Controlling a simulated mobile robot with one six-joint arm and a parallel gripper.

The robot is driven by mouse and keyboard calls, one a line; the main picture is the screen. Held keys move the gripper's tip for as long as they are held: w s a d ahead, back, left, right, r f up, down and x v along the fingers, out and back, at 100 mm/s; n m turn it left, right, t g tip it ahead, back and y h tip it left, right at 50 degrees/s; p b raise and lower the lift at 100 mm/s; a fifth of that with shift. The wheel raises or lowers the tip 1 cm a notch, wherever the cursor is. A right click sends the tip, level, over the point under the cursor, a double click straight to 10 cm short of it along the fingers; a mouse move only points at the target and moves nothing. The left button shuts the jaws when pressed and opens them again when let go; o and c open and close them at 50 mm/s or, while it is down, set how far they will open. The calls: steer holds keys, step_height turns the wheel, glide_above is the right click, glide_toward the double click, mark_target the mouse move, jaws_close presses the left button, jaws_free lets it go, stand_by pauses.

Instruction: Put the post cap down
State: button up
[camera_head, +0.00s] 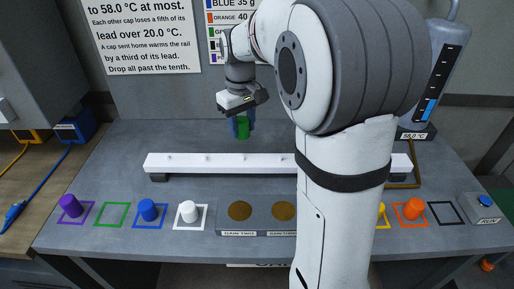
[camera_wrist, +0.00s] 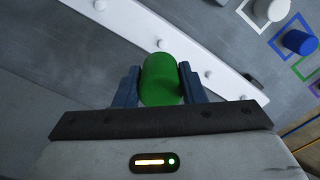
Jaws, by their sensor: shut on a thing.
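A green post cap (camera_head: 243,131) is between the blue fingers of my gripper (camera_head: 241,125), behind the white rail in the head view. In the wrist view my gripper (camera_wrist: 158,84) is shut on the green cap (camera_wrist: 161,80), one finger on each side. The cap appears held above the table, clear of the rail. The green-outlined square (camera_head: 112,214) on the table's front left is empty.
The white rail (camera_head: 225,163) with small pegs crosses the table. Purple (camera_head: 71,205), blue (camera_head: 148,210), white (camera_head: 189,211) and orange (camera_head: 413,208) caps stand in outlined squares along the front. A black-outlined square (camera_head: 447,212) is empty. A gauge (camera_head: 437,80) stands at back right. My arm hides part of the table.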

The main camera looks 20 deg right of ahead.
steer(key=f, duration=0.5)
steer(key=shift+a, duration=0.2)
steer(key=shift+f, duration=1.65)
steer(key=shift+f, duration=0.1)
steer(key=o, duration=1)
steer(key=shift+c, duration=0.2)
